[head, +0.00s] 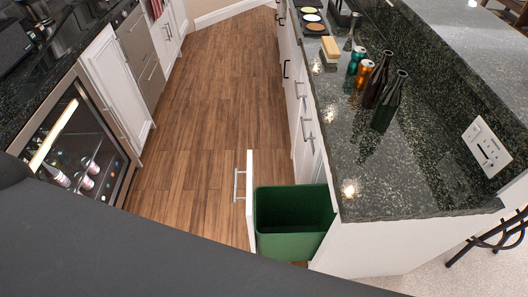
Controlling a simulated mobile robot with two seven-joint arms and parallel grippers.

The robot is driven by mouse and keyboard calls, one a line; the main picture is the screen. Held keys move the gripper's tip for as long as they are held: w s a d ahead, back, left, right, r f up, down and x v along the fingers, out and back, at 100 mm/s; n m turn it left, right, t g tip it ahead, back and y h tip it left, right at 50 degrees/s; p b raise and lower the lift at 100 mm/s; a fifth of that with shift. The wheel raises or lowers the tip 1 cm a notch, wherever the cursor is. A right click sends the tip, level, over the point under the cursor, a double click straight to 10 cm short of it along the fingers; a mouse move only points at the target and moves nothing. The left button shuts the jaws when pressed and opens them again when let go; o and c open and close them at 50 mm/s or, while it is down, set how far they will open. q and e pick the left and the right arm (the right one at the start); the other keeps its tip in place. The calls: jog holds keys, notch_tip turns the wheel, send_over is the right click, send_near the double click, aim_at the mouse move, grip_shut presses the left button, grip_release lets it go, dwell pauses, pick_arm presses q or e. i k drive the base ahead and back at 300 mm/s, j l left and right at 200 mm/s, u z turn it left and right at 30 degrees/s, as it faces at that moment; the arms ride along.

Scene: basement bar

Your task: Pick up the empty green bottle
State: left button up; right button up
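A dark green bottle (386,108) stands upright on the dark granite counter (385,170) at the right. It is the nearest in a small group of bottles and cans. A dark brown bottle (375,82) stands close behind it and partly overlaps it in the picture. I cannot tell from here whether either bottle is empty. Neither of my grippers is in view.
Two cans, one teal (356,62) and one orange (364,74), stand behind the bottles, near a sponge (330,50). A raised ledge with an outlet (486,145) borders the counter. Below, a pulled-out drawer holds a green bin (290,215). The wood floor (205,110) is clear.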

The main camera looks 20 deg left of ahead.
aim_at(387, 106)
jog(key=k+j+u, duration=0.1)
jog(key=k+j, duration=0.75)
jog(key=k, duration=0.1)
